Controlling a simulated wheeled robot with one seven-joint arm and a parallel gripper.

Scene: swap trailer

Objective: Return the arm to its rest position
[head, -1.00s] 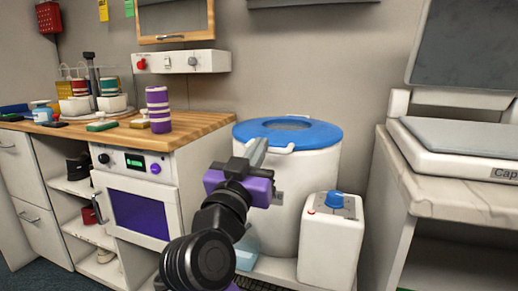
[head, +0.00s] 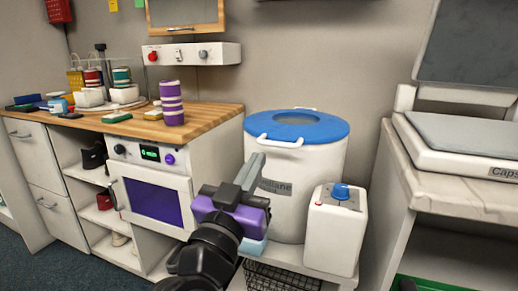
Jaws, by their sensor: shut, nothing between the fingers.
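My arm rises from the bottom of the head view, with black joints and a purple wrist section. My gripper (head: 256,167) is shut and empty, its grey fingers together and pointing up. In the picture it overlaps the front left of the white drum (head: 315,170) with the blue lid (head: 297,127), hiding part of the drum's label. I cannot tell the exact gap between the fingers and the drum.
A white box with a blue knob (head: 334,230) stands right of the drum. At left is a wooden-topped counter (head: 208,118) with an oven (head: 151,196) and a purple striped stack (head: 172,103). A bench with a scale (head: 465,138) stands at right.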

